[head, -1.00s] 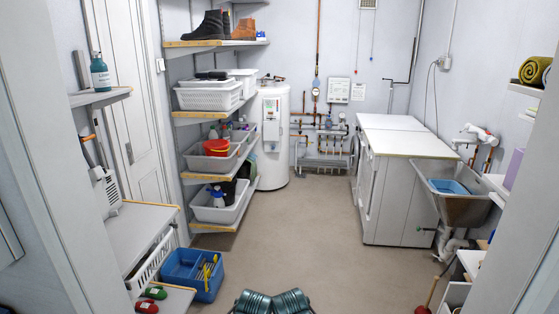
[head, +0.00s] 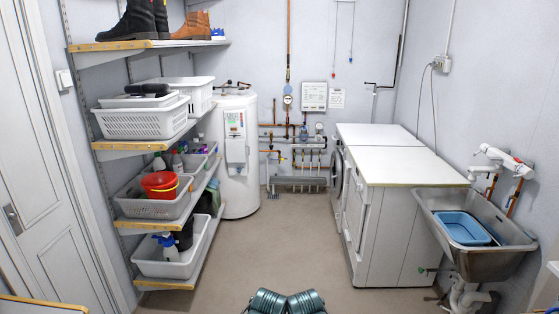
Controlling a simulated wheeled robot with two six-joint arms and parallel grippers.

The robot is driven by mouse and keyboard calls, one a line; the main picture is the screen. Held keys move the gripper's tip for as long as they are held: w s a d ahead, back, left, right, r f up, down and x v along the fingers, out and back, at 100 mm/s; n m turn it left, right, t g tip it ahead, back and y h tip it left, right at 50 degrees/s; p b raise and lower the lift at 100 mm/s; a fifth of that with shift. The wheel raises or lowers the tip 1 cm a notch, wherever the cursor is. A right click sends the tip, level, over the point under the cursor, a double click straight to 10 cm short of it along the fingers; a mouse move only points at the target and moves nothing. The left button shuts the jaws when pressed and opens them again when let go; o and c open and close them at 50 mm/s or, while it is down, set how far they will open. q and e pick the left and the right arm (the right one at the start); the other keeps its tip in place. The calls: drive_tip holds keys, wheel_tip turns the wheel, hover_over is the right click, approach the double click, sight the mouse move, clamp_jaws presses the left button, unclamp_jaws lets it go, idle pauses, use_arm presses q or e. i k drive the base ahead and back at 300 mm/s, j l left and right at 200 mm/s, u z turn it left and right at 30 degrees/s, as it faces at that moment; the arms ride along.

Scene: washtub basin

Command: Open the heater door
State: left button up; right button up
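The heater (head: 236,178) is a tall white cylinder standing at the back, just right of the shelves. A control panel with a small display (head: 235,124) is on its front. A paler rectangular cover (head: 237,152) sits below the display; I cannot tell from here whether this is the door or whether it is shut. Pipes run from the heater's top. Neither of my grippers is in view; only dark teal parts of mine show at the bottom centre, well short of the heater.
Shelves with white baskets (head: 145,122) line the left side. White appliances (head: 400,215) and a metal sink (head: 490,255) with a blue basin (head: 464,229) stand on the right. The floor (head: 275,245) between them is clear up to the heater.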

sight(236, 152)
drive_tip(key=i+u, duration=0.15)
drive_tip(key=i, duration=1.65)
drive_tip(key=i+j+z, duration=0.2)
drive_tip(key=i, duration=1.65)
drive_tip(key=i+j+z, duration=0.2)
drive_tip(key=i, duration=0.2)
drive_tip(key=i+j+z, duration=0.15)
drive_tip(key=i, duration=0.25)
drive_tip(key=j, duration=0.1)
